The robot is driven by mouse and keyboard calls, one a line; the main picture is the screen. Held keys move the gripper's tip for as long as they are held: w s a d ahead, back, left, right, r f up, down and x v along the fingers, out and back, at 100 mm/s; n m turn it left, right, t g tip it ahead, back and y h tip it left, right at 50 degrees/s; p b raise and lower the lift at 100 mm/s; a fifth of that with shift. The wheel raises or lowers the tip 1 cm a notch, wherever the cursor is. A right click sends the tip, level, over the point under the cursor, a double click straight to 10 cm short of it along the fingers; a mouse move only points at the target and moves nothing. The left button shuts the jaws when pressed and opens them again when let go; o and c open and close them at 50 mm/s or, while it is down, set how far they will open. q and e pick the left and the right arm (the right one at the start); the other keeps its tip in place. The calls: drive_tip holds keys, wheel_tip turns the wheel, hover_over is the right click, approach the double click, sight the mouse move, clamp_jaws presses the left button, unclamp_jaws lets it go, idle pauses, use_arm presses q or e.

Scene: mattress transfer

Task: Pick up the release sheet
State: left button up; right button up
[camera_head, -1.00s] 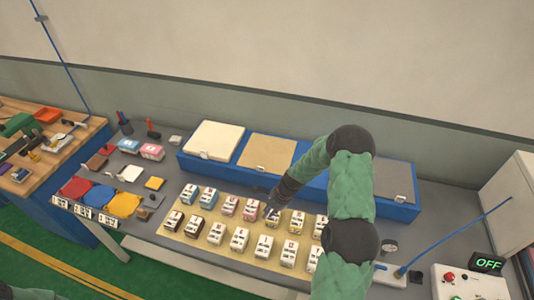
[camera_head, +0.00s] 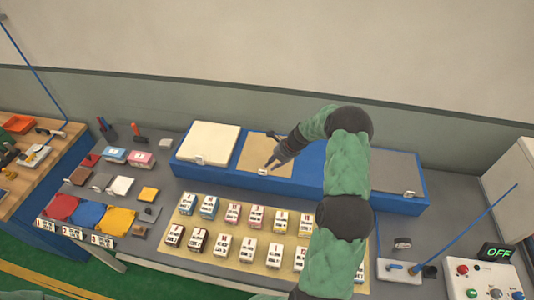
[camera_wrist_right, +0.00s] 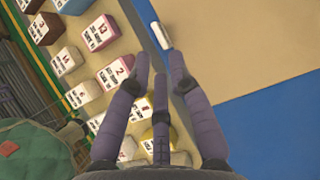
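The release sheet appears to be the tan square sheet (camera_head: 248,158) lying flat on the long blue stand (camera_head: 205,176), with a small white tag at its front edge. My right gripper (camera_head: 271,159) is above the sheet's right part, near the tag, and partly hides it. In the right wrist view the tan sheet (camera_wrist_right: 245,45) and the white tag (camera_wrist_right: 161,36) lie beyond the fingers. The right fingers (camera_wrist_right: 162,68) are spread with nothing between them. I cannot tell whether they touch the sheet. My left gripper is not in view.
A white pad (camera_head: 208,139) lies left of the sheet, a grey panel (camera_head: 395,172) at the stand's right end. Several small labelled cartons stand on a yellow mat (camera_head: 190,252) in front.

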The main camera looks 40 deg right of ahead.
sight(263, 171)
drive_tip(key=shift+x, duration=0.9)
drive_tip(key=shift+p+x, duration=0.5)
drive_tip(key=shift+x, duration=2)
drive_tip(key=shift+w, duration=0.1)
clamp_jaws()
